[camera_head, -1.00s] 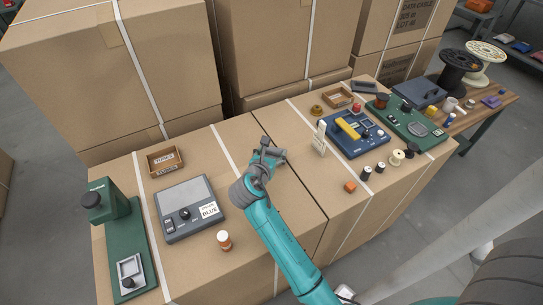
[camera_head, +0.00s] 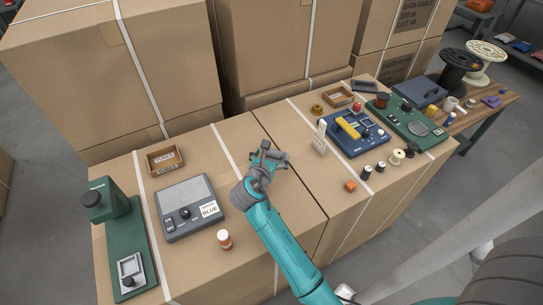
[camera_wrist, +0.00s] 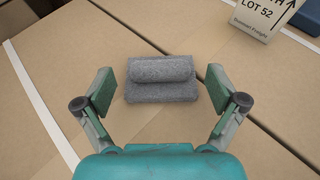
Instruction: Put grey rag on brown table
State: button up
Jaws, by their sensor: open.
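The grey rag (camera_wrist: 161,78) is folded and lies on the cardboard box top in the wrist view. My gripper (camera_wrist: 160,88) is open, with one finger to the left of the rag and one to the right, and neither seems to touch it. In the head view my gripper (camera_head: 267,153) is over the middle of the boxes and largely hides the rag. The brown table (camera_head: 503,100) is at the right, beyond the boxes, with a mug (camera_head: 450,104) and a purple item (camera_head: 491,101) on it.
A white LOT 52 card (camera_wrist: 265,18) stands near the rag, right of it. A blue device (camera_head: 353,134) and green device (camera_head: 408,121) sit between my gripper and the table. A scale (camera_head: 188,207) is left.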

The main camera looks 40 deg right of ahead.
jog(key=v, duration=1.2)
jog(key=shift+r, duration=0.1)
